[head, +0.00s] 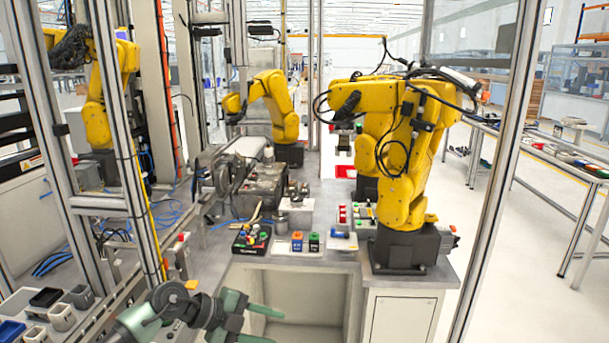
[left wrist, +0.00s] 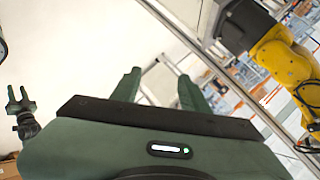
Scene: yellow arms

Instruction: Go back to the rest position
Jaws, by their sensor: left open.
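My left gripper (head: 276,326) reaches in at the bottom of the head view, in front of the workbench. In the left wrist view its two green fingers (left wrist: 158,85) stand apart, with nothing between them. A second, small green gripper (left wrist: 20,100) shows at the left edge of the left wrist view and appears to be my right one. Its two prongs stand apart and look empty. The right gripper is outside the head view.
The workbench (head: 335,268) carries yellow robot arms (head: 392,140), small coloured blocks (head: 297,241) and a black tray (head: 251,240). Metal posts (head: 127,140) stand at left, another post (head: 497,170) at right. Grey bins (head: 62,317) are at lower left. Open floor (head: 530,270) lies at right.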

